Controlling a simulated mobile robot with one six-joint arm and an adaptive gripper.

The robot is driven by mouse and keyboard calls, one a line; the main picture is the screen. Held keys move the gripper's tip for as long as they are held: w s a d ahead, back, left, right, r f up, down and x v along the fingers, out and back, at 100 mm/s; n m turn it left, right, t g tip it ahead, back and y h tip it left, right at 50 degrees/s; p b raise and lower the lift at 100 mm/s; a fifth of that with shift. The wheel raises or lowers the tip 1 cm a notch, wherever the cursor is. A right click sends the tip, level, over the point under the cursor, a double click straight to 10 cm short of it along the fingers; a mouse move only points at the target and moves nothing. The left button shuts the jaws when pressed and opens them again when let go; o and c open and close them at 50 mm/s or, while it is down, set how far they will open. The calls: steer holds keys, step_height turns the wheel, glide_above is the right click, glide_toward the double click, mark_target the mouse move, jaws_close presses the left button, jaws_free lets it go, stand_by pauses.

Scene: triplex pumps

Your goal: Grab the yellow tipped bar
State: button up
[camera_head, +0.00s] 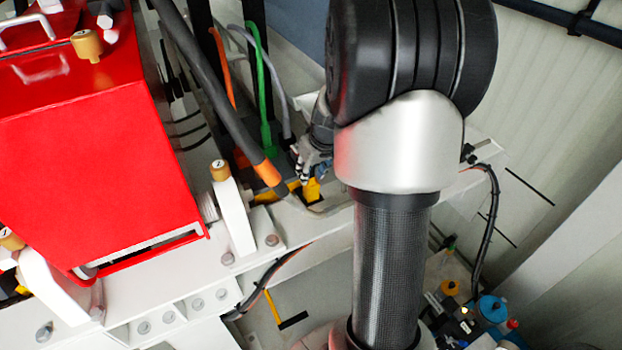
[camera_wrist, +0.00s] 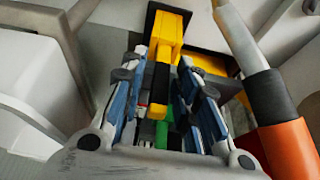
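A bar with a yellow block end (camera_wrist: 166,30) and a dark middle stands in the wrist view, running down between my fingers. Its yellow end also shows in the head view (camera_head: 312,190), at a dark opening in the white frame. My gripper (camera_wrist: 163,62) has blue-padded fingers apart, one on each side of the bar. A small gap seems to show beside the bar, but contact is hard to judge. In the head view my gripper (camera_head: 304,168) is small and partly hidden behind my arm.
A thick dark hose with an orange band (camera_wrist: 288,145) lies close right of my gripper. The white frame beam (camera_head: 255,255) runs below it. A large red pump housing (camera_head: 95,150) stands at the left. Green, orange and grey cables (camera_head: 262,85) hang behind.

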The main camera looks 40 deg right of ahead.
jaws_close()
steer(key=shift+r, duration=0.1)
stand_by(0.4)
